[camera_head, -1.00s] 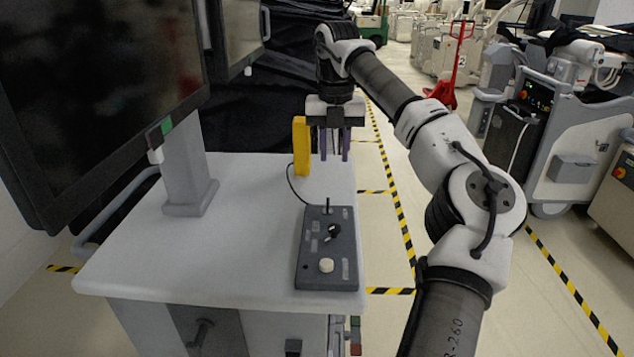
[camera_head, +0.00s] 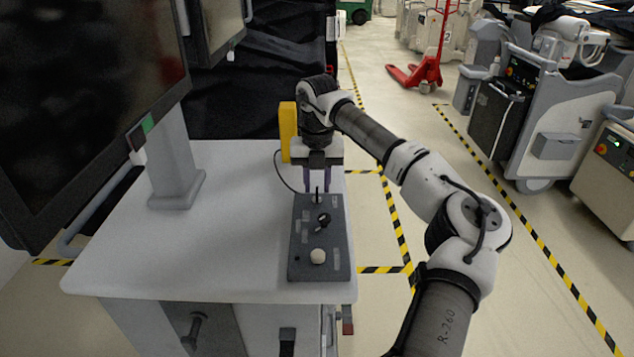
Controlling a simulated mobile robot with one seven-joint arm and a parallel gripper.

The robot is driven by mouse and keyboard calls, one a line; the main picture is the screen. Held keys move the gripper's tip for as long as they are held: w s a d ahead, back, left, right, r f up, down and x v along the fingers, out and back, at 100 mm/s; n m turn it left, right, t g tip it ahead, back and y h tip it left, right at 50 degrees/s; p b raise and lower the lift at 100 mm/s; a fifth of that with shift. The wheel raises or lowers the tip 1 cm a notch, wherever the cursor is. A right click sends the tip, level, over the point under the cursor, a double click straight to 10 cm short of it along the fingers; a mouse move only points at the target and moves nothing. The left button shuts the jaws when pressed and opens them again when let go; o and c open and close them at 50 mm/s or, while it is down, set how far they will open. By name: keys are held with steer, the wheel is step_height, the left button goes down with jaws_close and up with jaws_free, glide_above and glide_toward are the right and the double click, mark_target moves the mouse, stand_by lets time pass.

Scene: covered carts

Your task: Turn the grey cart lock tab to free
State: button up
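A grey-topped cart (camera_head: 235,215) stands in front of me. A dark grey control box (camera_head: 301,262) lies near its right edge, with a thin upright stick (camera_head: 317,193) at the far end, a black knob (camera_head: 323,218) in the middle and a round white button (camera_head: 318,256) at the near end. A dark turn handle (camera_head: 195,330) sits on the cart's front. I cannot tell which part is the grey lock tab. My gripper (camera_head: 317,188) points down at the box's far end, its purple fingers apart and the stick appearing between them. Whether they touch it is unclear.
A yellow block (camera_head: 288,132) stands upright just behind and left of my gripper. A black cable (camera_head: 279,172) runs to the box. A monitor on a grey post (camera_head: 172,165) fills the left. The cart top between post and box is clear.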

steer(key=shift+f, duration=0.75)
jaws_close()
